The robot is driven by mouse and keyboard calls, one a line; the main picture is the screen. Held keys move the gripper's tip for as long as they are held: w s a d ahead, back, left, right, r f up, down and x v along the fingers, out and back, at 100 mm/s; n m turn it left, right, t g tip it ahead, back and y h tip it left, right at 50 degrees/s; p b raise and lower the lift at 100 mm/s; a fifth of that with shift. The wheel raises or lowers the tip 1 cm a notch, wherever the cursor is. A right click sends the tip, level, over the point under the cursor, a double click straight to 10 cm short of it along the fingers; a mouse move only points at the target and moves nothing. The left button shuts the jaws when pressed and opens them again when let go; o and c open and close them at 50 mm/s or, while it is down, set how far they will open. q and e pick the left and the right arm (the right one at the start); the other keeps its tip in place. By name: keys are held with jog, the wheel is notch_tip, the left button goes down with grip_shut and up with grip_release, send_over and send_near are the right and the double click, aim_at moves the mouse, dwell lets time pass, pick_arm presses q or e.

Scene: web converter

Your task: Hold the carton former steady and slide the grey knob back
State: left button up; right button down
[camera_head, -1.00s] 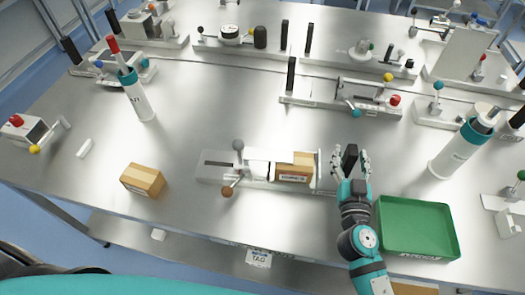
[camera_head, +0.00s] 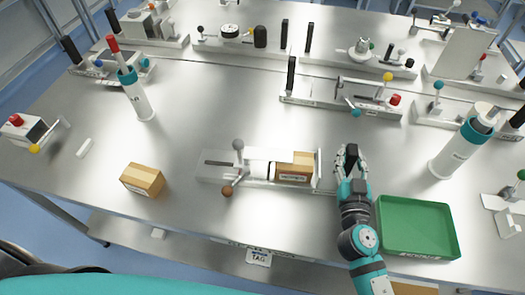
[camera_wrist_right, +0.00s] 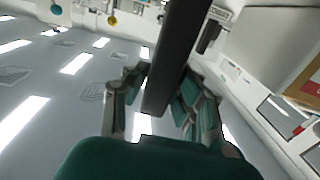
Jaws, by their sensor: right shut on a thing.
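The carton former (camera_head: 215,168) is a low pale metal fixture at the front middle of the bench in the head view. A brown carton (camera_head: 295,173) sits at its right end, beside a white block. Its grey knob (camera_head: 238,145) stands on the far side, left of the white block. A brown knob (camera_head: 227,191) is on the near side. My right gripper (camera_head: 351,160) is at the former's right end, shut on an upright black handle (camera_head: 351,150). The handle (camera_wrist_right: 175,60) runs between the fingers in the right wrist view. Its foot is hidden. My left gripper is not in view.
A green tray (camera_head: 448,207) lies right of my right arm. A loose carton (camera_head: 142,180) lies left of the former. A white-teal cylinder (camera_head: 452,150) stands at right, another (camera_head: 137,97) at back left. Other fixtures line the back.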

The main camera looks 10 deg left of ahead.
jog(key=shift+f+b, duration=0.3)
jog(key=shift+b, duration=0.25)
